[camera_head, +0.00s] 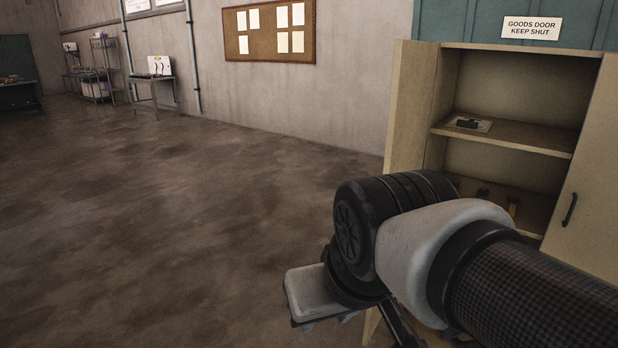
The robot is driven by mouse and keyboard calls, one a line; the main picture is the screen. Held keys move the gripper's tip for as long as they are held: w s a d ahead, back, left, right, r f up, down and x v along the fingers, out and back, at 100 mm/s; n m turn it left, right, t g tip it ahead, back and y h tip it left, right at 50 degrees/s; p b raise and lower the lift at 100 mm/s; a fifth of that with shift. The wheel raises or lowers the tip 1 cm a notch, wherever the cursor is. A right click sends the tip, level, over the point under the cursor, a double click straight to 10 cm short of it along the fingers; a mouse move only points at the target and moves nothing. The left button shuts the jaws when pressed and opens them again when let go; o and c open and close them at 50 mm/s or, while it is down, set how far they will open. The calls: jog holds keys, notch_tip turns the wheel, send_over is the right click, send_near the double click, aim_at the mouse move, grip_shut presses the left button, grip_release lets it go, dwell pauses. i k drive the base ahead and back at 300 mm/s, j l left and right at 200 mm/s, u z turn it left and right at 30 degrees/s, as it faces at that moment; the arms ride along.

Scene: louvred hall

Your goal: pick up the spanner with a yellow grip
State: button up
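I cannot make out a spanner with a yellow grip for certain. Small items lie on the lower shelf of the open cupboard, one dark and one with a yellowish-orange part (512,204); my arm hides part of that shelf, and they are too small to identify. The end of my arm hangs in front of the cupboard, with a pale block (312,295) that may be my gripper's body. Its fingers are mostly cut off or hidden, and I see nothing held.
The cream cupboard (408,105) stands open at right, its right door swung out. Its upper shelf (545,137) bears a dark item on a pale card. A small table (152,78) and shelving rack (98,60) stand far left. The floor (170,220) between is clear.

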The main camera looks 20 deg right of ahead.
aim_at(512, 207)
jog(key=i+l+z, duration=0.15)
jog(key=l+z, duration=0.25)
jog(key=i+l+z, duration=0.15)
jog(key=z, duration=0.25)
jog(key=i+l+z, duration=0.2)
jog(key=z, duration=0.15)
jog(key=i+l+z, duration=0.15)
jog(key=i+l, duration=0.45)
jog(key=i, duration=0.15)
